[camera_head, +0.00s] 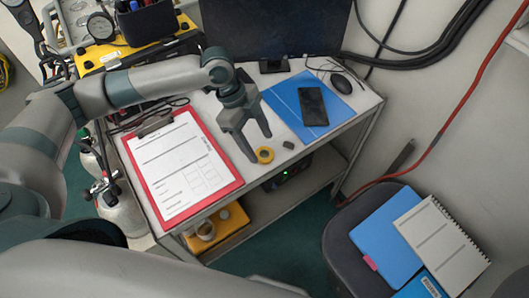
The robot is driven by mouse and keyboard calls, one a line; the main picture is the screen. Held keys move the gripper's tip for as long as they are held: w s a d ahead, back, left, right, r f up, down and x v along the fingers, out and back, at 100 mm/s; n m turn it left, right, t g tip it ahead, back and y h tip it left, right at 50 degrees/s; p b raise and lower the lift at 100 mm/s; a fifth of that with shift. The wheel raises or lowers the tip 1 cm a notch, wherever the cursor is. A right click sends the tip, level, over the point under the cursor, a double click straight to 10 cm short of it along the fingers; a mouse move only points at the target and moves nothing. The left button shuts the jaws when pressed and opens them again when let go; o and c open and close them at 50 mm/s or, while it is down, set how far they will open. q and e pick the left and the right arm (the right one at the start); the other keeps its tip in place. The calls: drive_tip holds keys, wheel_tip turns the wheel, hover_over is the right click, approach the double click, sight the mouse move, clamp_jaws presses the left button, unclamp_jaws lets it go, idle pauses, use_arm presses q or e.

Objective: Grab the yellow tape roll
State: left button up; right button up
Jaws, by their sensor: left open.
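No part of the roll seems to be inside a closed grip. My right gripper is not in view.
A red clipboard (185,170) with a form lies left of the gripper. A blue folder (290,101) with a black phone (313,106) lies behind. A monitor (275,28) stands at the back. A chair (343,243) holds notebooks.

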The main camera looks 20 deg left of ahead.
sight(263, 156)
use_arm(q)
drive_tip(key=shift+p+x, duration=0.55)
drive_tip(key=shift+x, duration=1.2)
drive_tip(key=shift+w, duration=0.1)
drive_tip(key=c, duration=1.1)
